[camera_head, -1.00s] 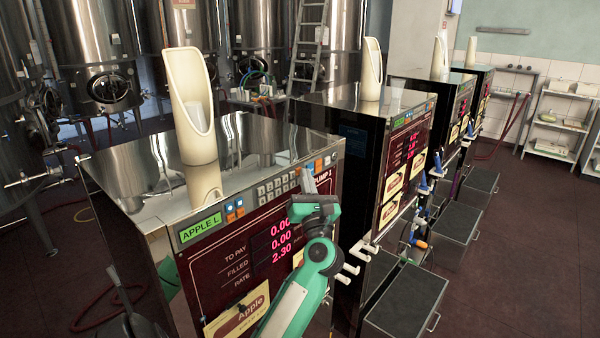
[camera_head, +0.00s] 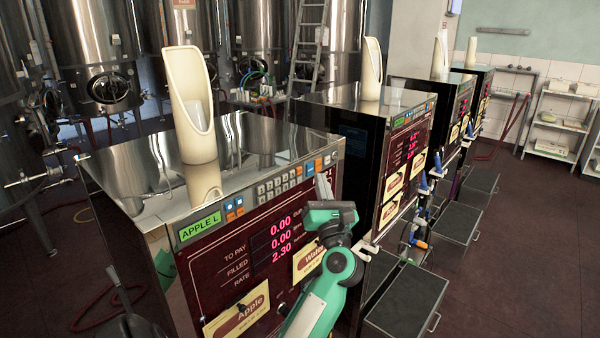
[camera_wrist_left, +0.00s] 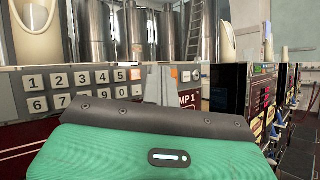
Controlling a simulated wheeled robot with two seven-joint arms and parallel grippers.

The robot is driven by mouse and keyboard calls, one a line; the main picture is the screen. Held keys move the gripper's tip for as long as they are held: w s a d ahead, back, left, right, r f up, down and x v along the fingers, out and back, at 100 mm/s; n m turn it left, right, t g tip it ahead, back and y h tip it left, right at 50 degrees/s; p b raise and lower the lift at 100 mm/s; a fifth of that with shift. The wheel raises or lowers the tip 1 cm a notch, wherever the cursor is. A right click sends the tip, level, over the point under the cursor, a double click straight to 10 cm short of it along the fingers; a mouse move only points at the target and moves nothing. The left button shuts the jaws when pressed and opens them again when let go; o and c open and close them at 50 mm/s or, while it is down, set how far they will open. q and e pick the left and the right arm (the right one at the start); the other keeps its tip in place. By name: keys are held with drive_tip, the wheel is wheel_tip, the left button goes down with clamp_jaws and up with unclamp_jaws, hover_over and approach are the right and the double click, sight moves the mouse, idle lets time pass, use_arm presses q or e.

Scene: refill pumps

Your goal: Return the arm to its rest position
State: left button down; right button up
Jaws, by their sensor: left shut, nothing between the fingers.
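My left gripper (camera_head: 323,186) is shut and empty, with its grey fingers pointing up in front of the right part of the nearest pump's panel. In the left wrist view the shut fingers (camera_wrist_left: 158,84) show beside the keypad (camera_wrist_left: 82,88) and cover part of the panel's pump label. The nearest pump (camera_head: 250,215) shows a green "APPLE L" display (camera_head: 200,227) and red figures. My right gripper is not in view.
A cream scoop-shaped holder (camera_head: 192,105) stands on the nearest pump. More pumps (camera_head: 405,150) stand in a row to the right, with grey drawers (camera_head: 405,300) sticking out below. Steel tanks (camera_head: 90,50) and a ladder (camera_head: 307,45) are behind. The floor (camera_head: 540,240) at right is clear.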

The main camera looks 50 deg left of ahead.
use_arm(q)
drive_tip(key=shift+w+d, duration=0.1)
drive_tip(key=shift+d, duration=0.8)
